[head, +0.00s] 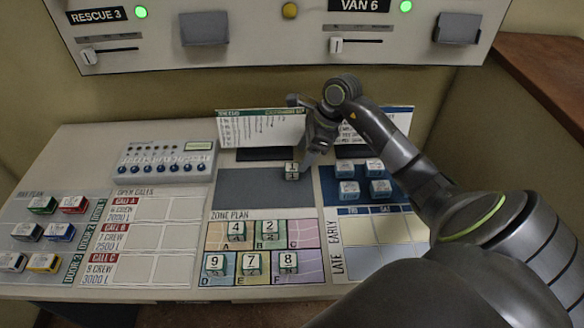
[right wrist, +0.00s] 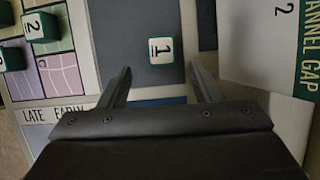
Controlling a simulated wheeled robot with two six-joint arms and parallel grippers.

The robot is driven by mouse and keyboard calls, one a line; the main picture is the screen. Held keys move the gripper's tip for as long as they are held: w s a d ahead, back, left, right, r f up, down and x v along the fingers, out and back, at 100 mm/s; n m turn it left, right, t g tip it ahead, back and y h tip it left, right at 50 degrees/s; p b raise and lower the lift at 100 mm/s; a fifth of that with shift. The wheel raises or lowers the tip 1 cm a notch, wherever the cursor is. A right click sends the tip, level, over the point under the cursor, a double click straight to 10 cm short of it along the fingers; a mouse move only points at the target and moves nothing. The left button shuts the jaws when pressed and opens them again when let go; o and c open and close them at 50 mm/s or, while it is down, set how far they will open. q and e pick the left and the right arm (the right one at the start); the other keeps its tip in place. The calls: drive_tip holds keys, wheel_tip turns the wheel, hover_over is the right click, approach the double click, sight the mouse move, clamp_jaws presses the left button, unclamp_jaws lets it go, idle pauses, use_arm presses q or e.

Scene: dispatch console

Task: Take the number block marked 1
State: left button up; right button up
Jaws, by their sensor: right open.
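The number block marked 1 (head: 292,171) is a small white-topped block with a green base. It sits on the dark grey pad (head: 245,190) in the middle of the desk, near its right edge. My right gripper (head: 310,155) is above and just beside it, pointing down. In the right wrist view, the block marked 1 (right wrist: 161,49) lies beyond the fingertips, roughly centred between the two spread fingers of my right gripper (right wrist: 164,75). The fingers are open and empty, and do not appear to touch the block. My left gripper is not in view.
Blocks 4 (head: 236,231), 2 (head: 269,230), 9 (head: 215,264), 7 (head: 251,263) and 8 (head: 288,262) stand on the zone plan. An upright card (head: 260,127) stands behind the grey pad.

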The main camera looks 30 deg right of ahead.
sight(294, 167)
drive_tip(key=shift+w+a+f, duration=0.15)
drive_tip(key=shift+a+f, duration=0.05)
drive_tip(key=shift+f, duration=0.3)
drive_tip(key=shift+a+f+p, duration=0.15)
drive_tip(key=shift+f+p, duration=0.05)
drive_tip(key=shift+p, duration=0.1)
drive_tip(key=p+x, duration=0.1)
drive_tip(key=x, duration=0.3)
drive_tip(key=shift+w+p, duration=0.2)
drive_tip(key=shift+p, duration=0.15)
drive_tip(key=shift+a+f, duration=0.1)
drive_tip(key=shift+f, duration=0.25)
drive_tip(key=shift+c, duration=0.5)
drive_tip(key=c, duration=1)
